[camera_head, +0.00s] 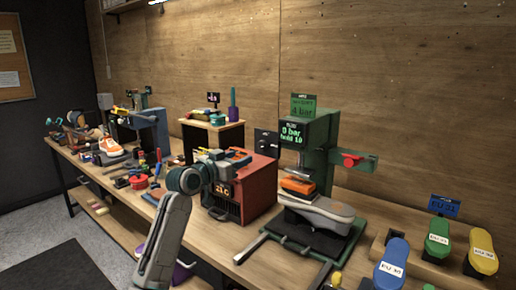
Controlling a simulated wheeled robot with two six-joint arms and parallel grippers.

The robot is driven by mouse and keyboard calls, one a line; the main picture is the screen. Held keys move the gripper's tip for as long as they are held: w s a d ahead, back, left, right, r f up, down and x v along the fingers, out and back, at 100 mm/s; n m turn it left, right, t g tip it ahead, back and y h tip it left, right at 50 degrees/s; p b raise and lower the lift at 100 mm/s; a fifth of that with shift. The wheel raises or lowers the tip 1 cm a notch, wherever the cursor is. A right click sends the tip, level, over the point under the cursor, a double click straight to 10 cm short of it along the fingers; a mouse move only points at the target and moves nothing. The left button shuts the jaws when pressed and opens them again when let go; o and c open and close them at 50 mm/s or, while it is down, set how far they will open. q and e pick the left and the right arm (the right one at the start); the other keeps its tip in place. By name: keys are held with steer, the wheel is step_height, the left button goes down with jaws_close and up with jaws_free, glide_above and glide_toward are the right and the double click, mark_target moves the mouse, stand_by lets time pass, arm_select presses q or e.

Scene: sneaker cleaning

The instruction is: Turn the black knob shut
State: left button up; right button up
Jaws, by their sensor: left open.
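My left gripper (240,160) is in front of and over the top of a red box (260,185) with a lit orange display. Its fingers are small in the picture, and they are open with nothing seen between them. A small black round part (218,213), possibly the black knob, shows low on the box's front, below my gripper. A black wall box (266,144) with a small pale label is behind the red box; I cannot tell if a knob is on it. My arm covers part of the bench. My right gripper is out of view.
A green press (320,140) with a red handle stands to the right, with a grey sole and an orange block under it. Blue, green and yellow sole shapes (391,264) stand at the front right. Tools and an orange shoe (111,148) crowd the bench's left.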

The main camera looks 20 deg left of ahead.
mark_target(261, 145)
arm_select(q)
steer(key=p+x, duration=0.1)
steer(key=x, duration=0.5)
steer(key=r+p+x, duration=0.1)
steer(key=x, duration=0.2)
steer(key=shift+w+p, duration=0.15)
steer(key=shift+p, duration=0.2)
steer(key=shift+x, duration=0.8)
steer(key=shift+f, duration=0.1)
steer(key=c, duration=0.9)
